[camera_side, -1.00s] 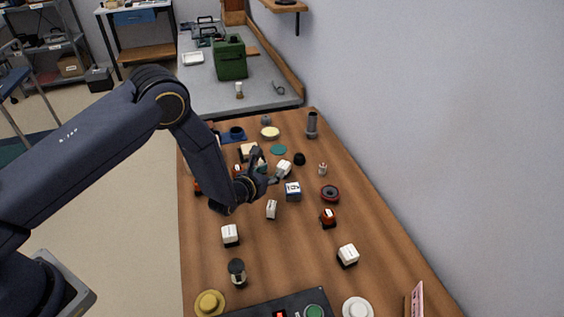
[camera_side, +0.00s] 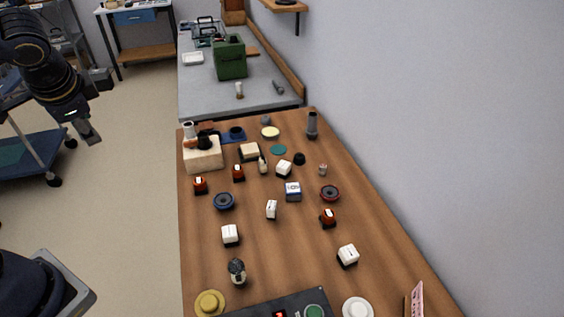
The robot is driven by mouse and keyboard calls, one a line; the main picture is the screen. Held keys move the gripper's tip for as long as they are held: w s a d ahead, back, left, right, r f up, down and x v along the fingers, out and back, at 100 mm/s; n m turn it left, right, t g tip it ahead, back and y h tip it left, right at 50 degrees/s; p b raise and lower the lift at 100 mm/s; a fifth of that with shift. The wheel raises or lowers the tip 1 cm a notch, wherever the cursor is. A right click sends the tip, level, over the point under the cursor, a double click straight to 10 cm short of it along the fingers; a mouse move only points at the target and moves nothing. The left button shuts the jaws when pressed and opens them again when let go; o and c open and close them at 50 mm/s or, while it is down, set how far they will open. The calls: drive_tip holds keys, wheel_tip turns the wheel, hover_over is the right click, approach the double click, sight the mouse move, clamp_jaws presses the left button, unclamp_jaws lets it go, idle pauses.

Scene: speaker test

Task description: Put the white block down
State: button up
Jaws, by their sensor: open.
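Several small white blocks stand on the wooden table (camera_side: 300,235). One white block (camera_side: 284,168) is toward the back, beside a small black round piece. Others are a narrow white block (camera_side: 271,209) near the middle, a white block (camera_side: 230,233) at the front left and a white block (camera_side: 347,254) at the front right. I cannot tell which one the task means. My gripper (camera_side: 90,136) hangs at the upper left, off the table over the floor, far from all the blocks. It is open, with no block seen in it.
A black panel (camera_side: 265,305) lies at the front. A wall bounds the right.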

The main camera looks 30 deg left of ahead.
drive_tip(key=s+d+r+n+t+h, duration=0.2)
drive_tip(key=s+d+n+h, duration=0.2)
drive_tip(key=d, duration=0.4)
drive_tip(key=shift+s+d+n+h, duration=0.15)
drive_tip(key=shift+s+n+h, duration=0.25)
drive_tip(key=shift+s+h, duration=0.3)
drive_tip(key=shift+o, duration=0.4)
